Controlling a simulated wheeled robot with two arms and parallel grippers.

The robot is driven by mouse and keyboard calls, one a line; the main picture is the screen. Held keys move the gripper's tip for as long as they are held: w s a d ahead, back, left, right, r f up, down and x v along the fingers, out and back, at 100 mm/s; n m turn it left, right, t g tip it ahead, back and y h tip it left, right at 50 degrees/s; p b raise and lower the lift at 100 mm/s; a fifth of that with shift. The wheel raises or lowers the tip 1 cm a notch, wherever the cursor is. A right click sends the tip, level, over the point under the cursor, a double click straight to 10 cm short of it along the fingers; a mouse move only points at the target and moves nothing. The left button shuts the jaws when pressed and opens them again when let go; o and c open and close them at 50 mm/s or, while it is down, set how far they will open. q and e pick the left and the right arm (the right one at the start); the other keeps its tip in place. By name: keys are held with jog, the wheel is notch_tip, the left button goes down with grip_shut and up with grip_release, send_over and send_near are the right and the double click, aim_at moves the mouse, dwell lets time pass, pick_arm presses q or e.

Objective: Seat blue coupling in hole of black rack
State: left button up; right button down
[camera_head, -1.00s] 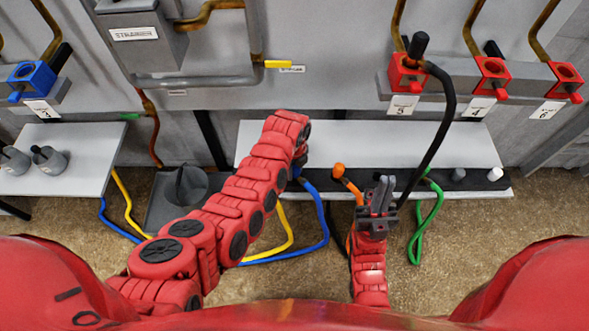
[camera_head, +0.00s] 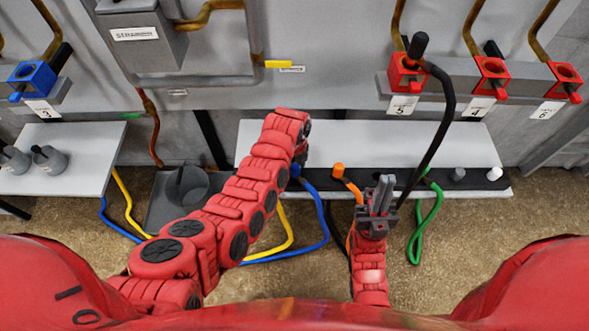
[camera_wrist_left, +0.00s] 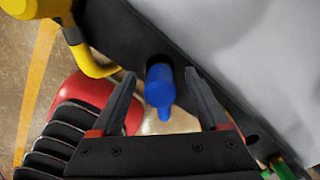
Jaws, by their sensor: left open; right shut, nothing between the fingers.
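The blue coupling (camera_wrist_left: 160,88) is between the open fingers of my left gripper (camera_wrist_left: 160,76) in the left wrist view, with a visible gap on each side. Its far end overlaps a dark hole in the black rack (camera_wrist_left: 112,30); I cannot tell how deep it sits. In the head view a bit of the blue coupling (camera_head: 296,171) shows at the black rack (camera_head: 476,183), beside my left arm's end, which hides the left fingers. My right gripper (camera_head: 382,190) is shut and empty, in front of the rack near the orange coupling (camera_head: 338,169).
A blue hose (camera_head: 323,215) and a yellow hose (camera_head: 288,235) run below the rack. A green hose (camera_head: 418,245) and a black hose (camera_head: 440,125) pass near my right gripper. Red sockets (camera_head: 490,72) hang on the wall. A yellow coupling (camera_wrist_left: 30,8) is close to the left gripper.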

pick_arm(q)
notch_tip(320, 180, up, 10)
jog(key=shift+f+p, duration=0.2)
jog(key=shift+p, duration=0.1)
notch_tip(320, 180, up, 6)
jog(key=p, duration=0.4)
jog(key=shift+r, duration=0.2)
